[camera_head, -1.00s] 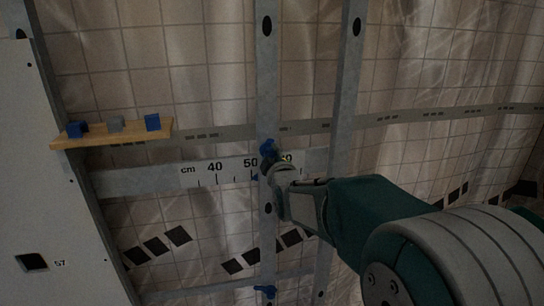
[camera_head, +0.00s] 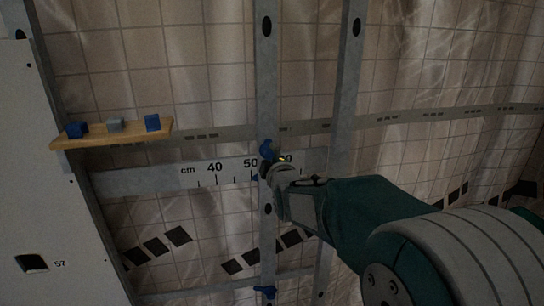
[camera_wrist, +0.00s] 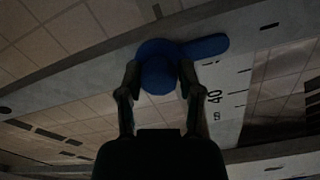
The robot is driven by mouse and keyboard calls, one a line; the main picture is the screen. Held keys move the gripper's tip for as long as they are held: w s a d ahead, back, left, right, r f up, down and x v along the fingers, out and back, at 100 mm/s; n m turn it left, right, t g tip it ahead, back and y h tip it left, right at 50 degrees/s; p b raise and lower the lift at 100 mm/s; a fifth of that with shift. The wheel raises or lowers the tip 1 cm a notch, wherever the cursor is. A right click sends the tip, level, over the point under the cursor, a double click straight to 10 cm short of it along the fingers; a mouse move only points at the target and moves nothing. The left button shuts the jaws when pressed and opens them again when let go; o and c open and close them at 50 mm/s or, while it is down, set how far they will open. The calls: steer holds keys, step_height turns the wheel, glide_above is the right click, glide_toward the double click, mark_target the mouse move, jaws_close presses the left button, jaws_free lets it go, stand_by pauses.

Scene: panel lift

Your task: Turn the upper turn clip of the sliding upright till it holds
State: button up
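The sliding upright (camera_head: 268,85) is a grey metal post crossing the ruled rail (camera_head: 135,182) near the 50 mark. Its blue upper turn clip (camera_head: 268,149) sits at that crossing, partly hidden by my gripper (camera_head: 273,174). In the wrist view the clip's round knob (camera_wrist: 158,76) lies between my two fingers (camera_wrist: 158,84), which appear to press on it from both sides. The clip's blue lever (camera_wrist: 207,46) points right in that view, roughly along the grey metal band. A blue lower clip (camera_head: 265,290) shows further down the upright. Whether the upper clip holds cannot be told.
A second grey post (camera_head: 346,85) stands to the right. A wooden shelf (camera_head: 112,136) with two blue blocks and one grey block is at the left, beside a white panel (camera_head: 45,190). A tiled wall lies behind.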

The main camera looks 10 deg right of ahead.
steer(key=shift+o, duration=0.9)
steer(key=shift+w+a+f, duration=0.1)
steer(key=shift+f, duration=0.05)
steer(key=shift+a, duration=0.1)
steer(key=shift+s, duration=0.2)
steer(key=s, duration=1.1)
steer(key=shift+s, duration=0.35)
